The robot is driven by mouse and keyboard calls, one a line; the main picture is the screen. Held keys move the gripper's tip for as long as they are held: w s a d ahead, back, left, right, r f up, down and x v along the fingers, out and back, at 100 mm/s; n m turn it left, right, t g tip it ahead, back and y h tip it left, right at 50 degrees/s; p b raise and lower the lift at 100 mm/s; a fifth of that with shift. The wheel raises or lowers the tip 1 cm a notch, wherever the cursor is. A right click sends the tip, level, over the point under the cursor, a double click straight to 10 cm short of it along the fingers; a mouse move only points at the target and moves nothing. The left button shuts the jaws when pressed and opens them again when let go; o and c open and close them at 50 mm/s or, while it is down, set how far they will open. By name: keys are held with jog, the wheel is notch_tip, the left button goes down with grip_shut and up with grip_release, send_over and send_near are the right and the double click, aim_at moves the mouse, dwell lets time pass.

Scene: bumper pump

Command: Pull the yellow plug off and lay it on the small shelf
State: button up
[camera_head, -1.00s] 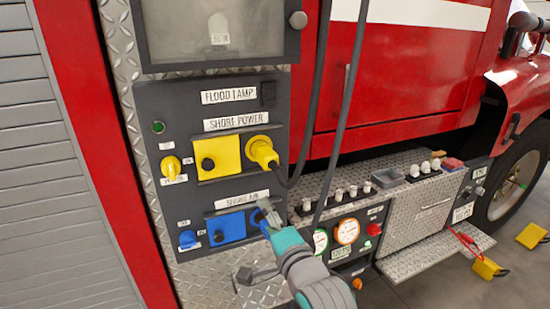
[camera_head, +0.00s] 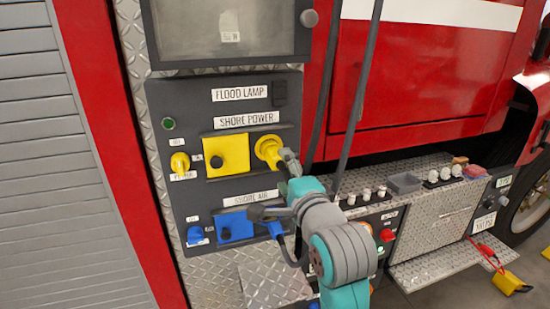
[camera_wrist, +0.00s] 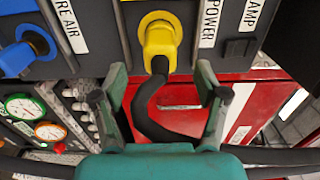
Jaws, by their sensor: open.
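The yellow plug (camera_head: 269,149) sits in its round yellow socket under the SHORE POWER label, with a dark cable running from it. In the wrist view the plug (camera_wrist: 160,48) is at top centre, and its cable (camera_wrist: 148,110) hangs down between my fingers. My gripper (camera_wrist: 158,90) is open, its two fingertips short of the plug and to either side of it, holding nothing. In the head view my gripper (camera_head: 285,165) is just below right of the plug and partly hides it. Which surface is the small shelf I cannot tell for sure; a diamond-plate ledge (camera_head: 345,182) lies to the right.
A blue air connector with its hose (camera_head: 277,232) is just below my gripper. Dark cables (camera_head: 357,100) hang at the right of the panel. Several white knobs and a grey tray (camera_head: 404,183) stand on the ledge. A fold-down step (camera_head: 440,262) is lower right.

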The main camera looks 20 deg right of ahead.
aim_at(274, 154)
jog(key=shift+w, duration=4.5)
grip_shut()
jog(key=shift+s, duration=0.1)
jog(key=shift+s, duration=0.1)
jog(key=shift+s, duration=2.85)
